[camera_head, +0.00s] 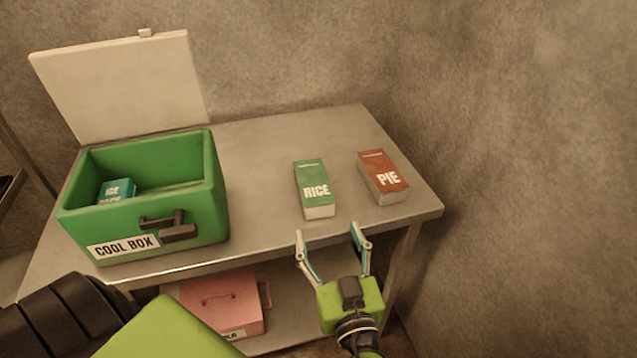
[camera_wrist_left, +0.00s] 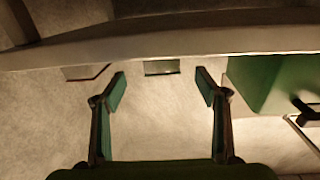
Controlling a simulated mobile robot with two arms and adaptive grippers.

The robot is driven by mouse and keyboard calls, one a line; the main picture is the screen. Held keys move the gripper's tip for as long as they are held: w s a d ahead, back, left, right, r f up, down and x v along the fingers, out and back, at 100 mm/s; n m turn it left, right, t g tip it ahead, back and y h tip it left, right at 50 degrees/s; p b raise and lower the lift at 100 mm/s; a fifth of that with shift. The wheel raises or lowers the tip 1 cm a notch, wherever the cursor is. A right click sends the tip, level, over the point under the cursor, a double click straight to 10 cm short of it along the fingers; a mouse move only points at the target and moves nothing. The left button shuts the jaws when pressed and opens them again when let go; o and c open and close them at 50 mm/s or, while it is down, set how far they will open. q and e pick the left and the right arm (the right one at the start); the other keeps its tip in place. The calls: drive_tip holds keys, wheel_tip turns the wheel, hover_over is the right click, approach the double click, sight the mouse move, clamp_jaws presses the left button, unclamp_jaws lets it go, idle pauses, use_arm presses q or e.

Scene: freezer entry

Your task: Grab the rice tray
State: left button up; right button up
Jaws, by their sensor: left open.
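The rice tray (camera_head: 312,182), a green pack with a white front end and "RICE" on it, lies on the table near its front edge. My left gripper (camera_head: 333,238) is open and empty in front of the table edge. Its two fingers point towards the rice tray with a gap left between them and it. In the left wrist view the open fingers (camera_wrist_left: 162,90) stand either side of a small dark green end of the rice tray (camera_wrist_left: 162,67), partly hidden by the table edge. My right gripper is not in view.
A red-brown pie pack (camera_head: 383,180) lies right of the rice tray. A green cool box (camera_head: 190,215), lid open, stands left with an ice pack (camera_head: 116,191) inside. A pink box (camera_head: 222,303) sits on the shelf below the table (camera_head: 270,140). A wall closes the right side.

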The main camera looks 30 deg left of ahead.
use_arm(q)
drive_tip(key=shift+w+a+r+n, duration=0.2)
drive_tip(key=shift+r+n, duration=0.1)
drive_tip(key=shift+r, duration=0.05)
drive_tip(key=shift+w+a+r, duration=0.1)
drive_tip(key=shift+w+a, duration=0.1)
drive_tip(key=shift+w, duration=0.1)
drive_tip(key=p, duration=0.2)
approach(313, 180)
drive_tip(key=w+a, duration=0.1)
drive_tip(key=w+a+f, duration=0.1)
drive_tip(key=w+a, duration=0.1)
drive_tip(key=shift+w+f, duration=0.15)
drive_tip(key=shift+f, duration=0.1)
drive_tip(key=p+x, duration=0.1)
drive_tip(key=x, duration=0.1)
drive_tip(key=r+p+x, duration=0.1)
drive_tip(key=p+x, duration=0.1)
drive_tip(key=shift+w+a, duration=0.2)
drive_tip(key=shift+a, duration=0.15)
drive_tip(key=shift+w+a+f, duration=0.1)
drive_tip(key=shift+w+a, duration=0.15)
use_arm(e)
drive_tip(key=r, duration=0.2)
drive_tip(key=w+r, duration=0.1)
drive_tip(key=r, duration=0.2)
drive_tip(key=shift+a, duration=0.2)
use_arm(q)
drive_tip(key=shift+c, duration=0.4)
drive_tip(key=c, duration=1.4)
